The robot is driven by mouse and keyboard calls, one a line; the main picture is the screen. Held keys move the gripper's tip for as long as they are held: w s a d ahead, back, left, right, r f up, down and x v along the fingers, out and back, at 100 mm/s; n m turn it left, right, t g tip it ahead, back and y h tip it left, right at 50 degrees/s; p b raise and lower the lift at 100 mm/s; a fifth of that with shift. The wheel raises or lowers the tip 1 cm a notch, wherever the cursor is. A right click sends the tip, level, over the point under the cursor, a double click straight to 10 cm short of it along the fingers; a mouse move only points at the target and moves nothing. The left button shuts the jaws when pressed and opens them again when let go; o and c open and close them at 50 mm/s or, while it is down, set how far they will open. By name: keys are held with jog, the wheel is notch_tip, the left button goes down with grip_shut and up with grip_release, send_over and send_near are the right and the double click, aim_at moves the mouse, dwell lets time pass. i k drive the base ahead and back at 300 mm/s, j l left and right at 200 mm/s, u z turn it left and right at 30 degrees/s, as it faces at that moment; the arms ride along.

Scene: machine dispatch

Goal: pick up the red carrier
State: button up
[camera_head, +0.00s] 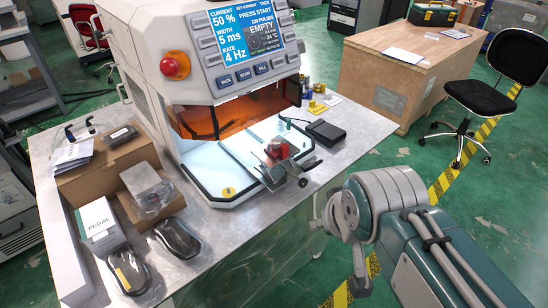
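The red carrier (278,149) is a small red block with a greyish top part. It sits on a metal slide fixture (288,176) at the front of the white benchtop machine (205,62). My arm reaches in from the lower right, with a pale grey joint (372,203) right of the bench edge. The arm is apart from the red carrier in the picture. I cannot make out my gripper's fingers; the joint or link may hide them.
Cardboard boxes (105,163), a pedal box (99,226) and dark pedals (178,238) crowd the bench's left side. A black pedal (328,132) lies right of the machine. A wooden crate (400,80) and black chair (482,98) stand behind. The front bench surface is bare.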

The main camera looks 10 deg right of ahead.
aim_at(276, 150)
jog(key=i+l+u, duration=0.25)
jog(key=u, duration=0.2)
jog(key=i+l+u, duration=0.25)
jog(key=u, duration=0.25)
